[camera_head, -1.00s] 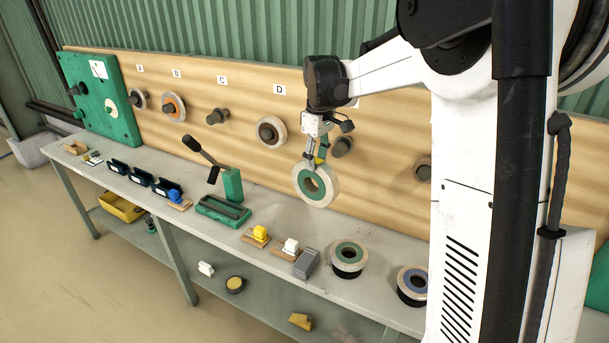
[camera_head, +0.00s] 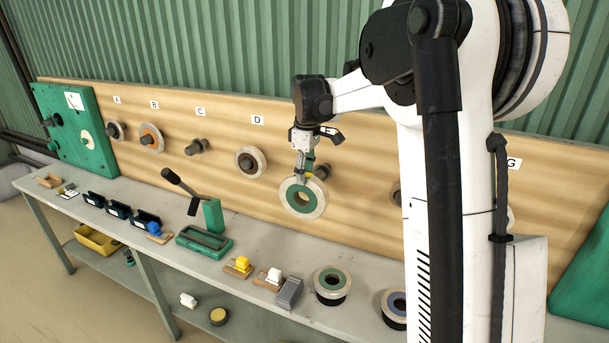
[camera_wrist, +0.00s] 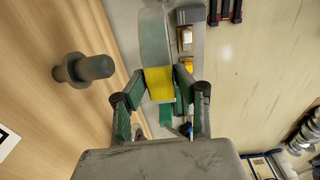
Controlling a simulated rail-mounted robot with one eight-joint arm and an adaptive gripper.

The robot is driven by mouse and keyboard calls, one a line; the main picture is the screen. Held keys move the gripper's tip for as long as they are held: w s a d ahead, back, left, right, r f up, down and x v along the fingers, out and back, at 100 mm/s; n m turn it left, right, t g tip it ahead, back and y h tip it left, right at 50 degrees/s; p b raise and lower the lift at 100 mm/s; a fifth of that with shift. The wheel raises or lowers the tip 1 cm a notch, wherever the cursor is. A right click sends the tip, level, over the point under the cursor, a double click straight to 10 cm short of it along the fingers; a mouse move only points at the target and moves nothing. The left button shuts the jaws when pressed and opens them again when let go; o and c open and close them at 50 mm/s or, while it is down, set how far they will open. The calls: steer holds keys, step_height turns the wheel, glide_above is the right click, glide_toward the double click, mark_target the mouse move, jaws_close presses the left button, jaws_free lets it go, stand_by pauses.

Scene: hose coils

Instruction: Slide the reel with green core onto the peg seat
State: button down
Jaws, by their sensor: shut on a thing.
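The reel with green core (camera_head: 290,200) hangs upright below my gripper (camera_head: 303,172), its face towards the head camera. In the wrist view my gripper (camera_wrist: 159,88) is shut on a yellow block (camera_wrist: 160,84) at the reel's edge. The reel's rim (camera_wrist: 153,38) shows edge-on there. A bare grey peg (camera_head: 321,171) stands out from the wooden board just right of the gripper. It appears left of the jaws in the wrist view (camera_wrist: 88,68), apart from the reel. Another bare peg (camera_head: 196,147) is under label C.
The wooden board (camera_head: 225,125) carries reels on pegs at A, B and D (camera_head: 250,162). Below, the bench (camera_head: 255,245) holds a green lever press (camera_head: 212,215), small blocks, another green-cored reel (camera_head: 331,285) and a blue-cored reel (camera_head: 394,308). My arm hides part of the board.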

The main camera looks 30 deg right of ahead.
steer(key=shift+w+d, duration=1.65)
steer(key=shift+d, duration=0.3)
steer(key=shift+w+d+r+b, duration=0.1)
steer(key=shift+d+b, duration=0.05)
steer(key=shift+b, duration=0.2)
stand_by(0.9)
steer(key=shift+w+d, duration=0.25)
steer(key=shift+w+d, duration=0.2)
steer(key=shift+d, duration=0.1)
steer(key=shift+w+d, duration=0.25)
steer(key=shift+w+d, duration=0.25)
steer(key=shift+w+d, duration=0.2)
steer(key=shift+d, duration=0.1)
steer(key=shift+w+d, duration=0.6)
steer(key=shift+d, duration=0.05)
stand_by(1.2)
steer(key=shift+w+d, duration=0.45)
steer(key=shift+d, duration=0.1)
